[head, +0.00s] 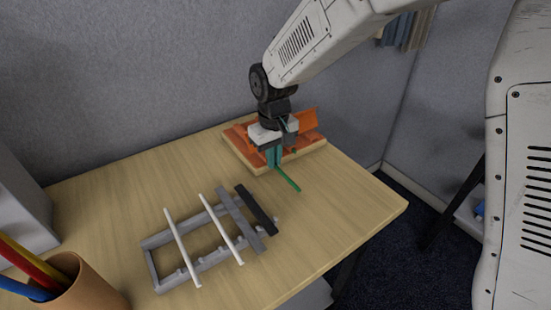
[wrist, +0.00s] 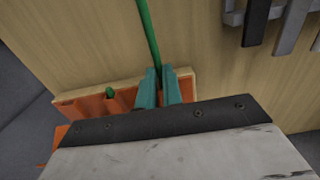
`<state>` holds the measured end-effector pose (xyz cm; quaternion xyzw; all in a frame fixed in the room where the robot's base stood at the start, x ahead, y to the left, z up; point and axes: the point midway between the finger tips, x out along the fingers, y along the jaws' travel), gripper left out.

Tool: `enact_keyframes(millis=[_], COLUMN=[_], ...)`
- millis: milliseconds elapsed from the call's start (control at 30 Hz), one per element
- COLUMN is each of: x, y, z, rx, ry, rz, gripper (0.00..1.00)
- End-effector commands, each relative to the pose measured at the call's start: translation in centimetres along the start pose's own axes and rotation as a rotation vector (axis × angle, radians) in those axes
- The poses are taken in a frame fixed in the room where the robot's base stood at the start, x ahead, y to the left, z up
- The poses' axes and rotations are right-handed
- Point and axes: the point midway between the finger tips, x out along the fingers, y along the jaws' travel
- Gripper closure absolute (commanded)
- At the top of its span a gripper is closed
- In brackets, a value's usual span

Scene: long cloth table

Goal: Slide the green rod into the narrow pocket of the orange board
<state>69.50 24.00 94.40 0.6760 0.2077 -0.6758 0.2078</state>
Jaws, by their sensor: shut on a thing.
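My gripper (head: 273,163) is at the near edge of the orange board (head: 238,143), its teal fingers shut on the green rod (head: 289,182). The rod slants out from the fingers over bare wood toward the front right in the head view. In the wrist view, the rod (wrist: 148,35) runs up from between the fingertips (wrist: 158,75). The orange board (wrist: 73,108) has raised ribs with channels between them and a pale wooden edge. A small green tip (wrist: 109,92) shows among the ribs; I cannot tell what it belongs to. My gripper hides part of the board.
A grey rack (head: 153,268) with two white rods (head: 221,229), a grey bar (head: 240,219) and a dark bar (head: 257,210) lies at the front. A tan cup (head: 90,292) with coloured sticks stands front left. Grey walls close off the back.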

Motion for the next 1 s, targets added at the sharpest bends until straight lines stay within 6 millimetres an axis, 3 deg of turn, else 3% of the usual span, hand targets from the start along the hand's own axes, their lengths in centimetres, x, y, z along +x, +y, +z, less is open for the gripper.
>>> enact_keyframes(millis=[467, 600, 867, 1000], x=[0.0, 0.0, 0.0, -1.1], y=[0.0, 0.0, 0.0, 0.0], z=[-1.2, -1.3, -1.2, -1.3], rx=[0.0, 0.0, 0.0, 0.0], ry=[0.0, 0.001, 0.001, 0.002], rz=[0.0, 0.0, 0.0, 0.0], gripper=[1.0, 0.67, 0.67, 0.67])
